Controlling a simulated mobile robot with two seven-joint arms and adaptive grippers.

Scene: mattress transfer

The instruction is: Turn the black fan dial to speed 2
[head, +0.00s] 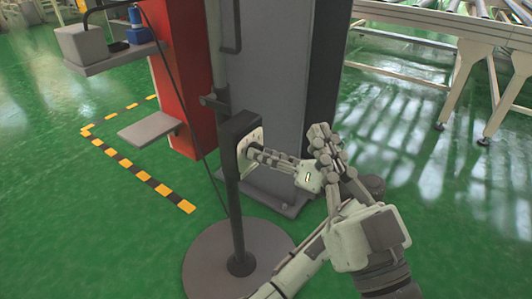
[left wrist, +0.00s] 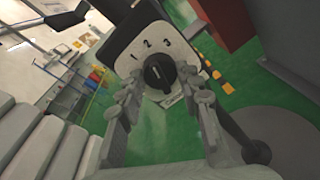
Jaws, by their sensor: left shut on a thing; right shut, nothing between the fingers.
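The black fan dial (left wrist: 158,72) sits on a white panel (left wrist: 130,38) marked 1, 2 and 3. A small pale mark shows on the dial, but I cannot tell clearly which number it points to. My left gripper (left wrist: 160,82) is shut on the dial, with a finger on each side. In the head view my left gripper (head: 252,154) reaches the panel on the black fan control box (head: 233,138), and its fingers hide the dial. My right gripper (head: 319,134) is shut and empty, to the right of the left gripper.
The control box is on a dark pole with a round base (head: 210,262). A grey column (head: 285,70) and a red panel (head: 182,60) stand behind. A small grey shelf (head: 150,129) is at left. A conveyor frame (head: 465,60) stands at back right. Green floor is clear at left.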

